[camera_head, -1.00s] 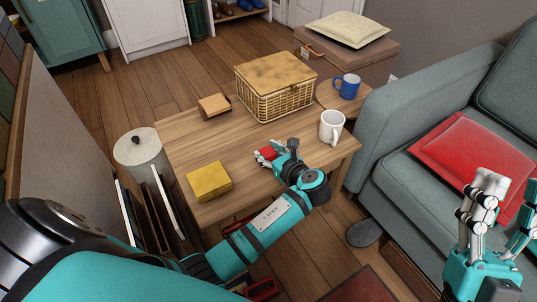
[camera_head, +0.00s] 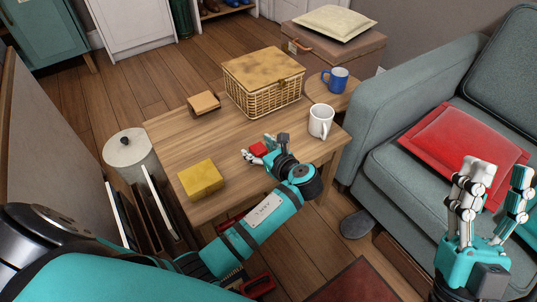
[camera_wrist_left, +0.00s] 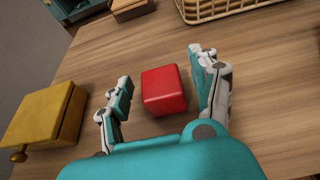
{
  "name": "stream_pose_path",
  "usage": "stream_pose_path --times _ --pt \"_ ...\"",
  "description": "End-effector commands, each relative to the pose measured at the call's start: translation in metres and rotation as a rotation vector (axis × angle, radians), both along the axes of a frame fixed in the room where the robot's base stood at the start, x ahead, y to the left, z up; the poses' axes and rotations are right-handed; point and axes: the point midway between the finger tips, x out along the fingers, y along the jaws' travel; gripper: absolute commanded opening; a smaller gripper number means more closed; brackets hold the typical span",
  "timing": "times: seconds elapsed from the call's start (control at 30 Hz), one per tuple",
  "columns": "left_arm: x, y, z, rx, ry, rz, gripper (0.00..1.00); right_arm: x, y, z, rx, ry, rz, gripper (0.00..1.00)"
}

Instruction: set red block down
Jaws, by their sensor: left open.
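The red block (camera_head: 258,149) rests on the wooden table (camera_head: 225,165), left of the white mug. In the left wrist view the red block (camera_wrist_left: 163,90) lies between the fingers, with a visible gap on both sides. My left gripper (camera_head: 262,148) is open around the block, low at the tabletop; its fingers also show in the left wrist view (camera_wrist_left: 162,85). My right gripper (camera_head: 495,190) is raised in front of the sofa, fingers upward and apart, with nothing in it.
A grey sofa (camera_head: 385,120) with a red cushion (camera_head: 460,150) is at right.

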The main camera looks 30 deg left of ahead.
Motion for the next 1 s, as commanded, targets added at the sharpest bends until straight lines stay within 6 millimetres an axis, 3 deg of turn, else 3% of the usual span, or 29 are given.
stream_pose_path --times 0.17,0.5,0.8,1.0 --pt "-0.008 -0.015 0.009 -0.002 0.0 -0.002 0.63 0.022 0.003 -0.014 -0.046 0.153 -0.008 0.4" --pt "-0.032 -0.055 0.028 -0.003 0.001 -0.002 0.63 0.06 0.004 -0.078 -0.166 0.575 -0.031 0.4" --pt "-0.05 -0.086 0.042 -0.001 0.001 0.0 0.63 0.065 -0.003 -0.134 -0.248 0.887 -0.047 0.4" --pt "-0.055 -0.095 0.046 0.0 0.0 0.0 0.63 0.063 -0.006 -0.153 -0.271 0.98 -0.052 0.4"
